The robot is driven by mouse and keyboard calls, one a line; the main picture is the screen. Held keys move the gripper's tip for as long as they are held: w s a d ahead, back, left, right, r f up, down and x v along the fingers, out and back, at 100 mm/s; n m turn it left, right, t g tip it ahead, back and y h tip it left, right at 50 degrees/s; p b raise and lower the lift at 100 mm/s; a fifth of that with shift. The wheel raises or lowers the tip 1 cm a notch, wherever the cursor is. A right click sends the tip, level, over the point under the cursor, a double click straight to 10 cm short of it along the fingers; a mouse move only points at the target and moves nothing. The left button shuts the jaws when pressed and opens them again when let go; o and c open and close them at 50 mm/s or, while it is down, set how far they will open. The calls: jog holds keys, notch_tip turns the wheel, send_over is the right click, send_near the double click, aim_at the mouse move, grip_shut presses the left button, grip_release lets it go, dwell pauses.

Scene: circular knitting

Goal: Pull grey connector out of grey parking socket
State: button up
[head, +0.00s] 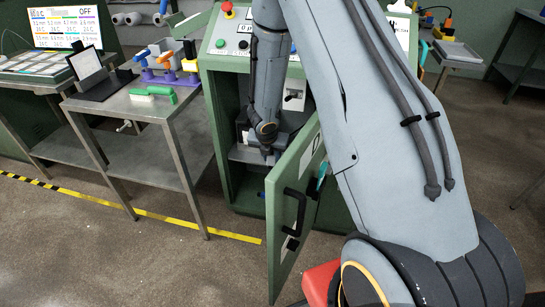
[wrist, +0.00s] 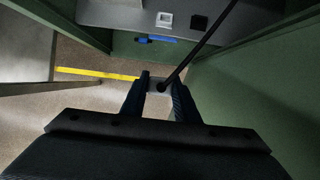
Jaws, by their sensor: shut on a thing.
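My gripper (wrist: 161,90) is shut on the grey connector (wrist: 158,82), which shows as a small grey piece between the two dark fingers in the wrist view. A black cable (wrist: 203,45) runs from it up to the right. A light grey socket (wrist: 165,19) and a black socket (wrist: 199,23) sit on the grey surface above, apart from the connector in the picture. I cannot tell which is the parking socket, or whether anything lies hidden behind the connector. In the head view my gripper (head: 269,155) is inside the open green cabinet; the connector is too small to make out there.
The green cabinet door (head: 292,215) stands open to the right of my gripper. A blue piece (wrist: 156,39) lies below the sockets. A metal table (head: 150,110) with colored tools stands left of the cabinet. Yellow tape (head: 150,215) crosses the floor.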

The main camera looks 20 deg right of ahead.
jog(key=shift+r+p, duration=1.5)
jog(key=shift+p, duration=0.15)
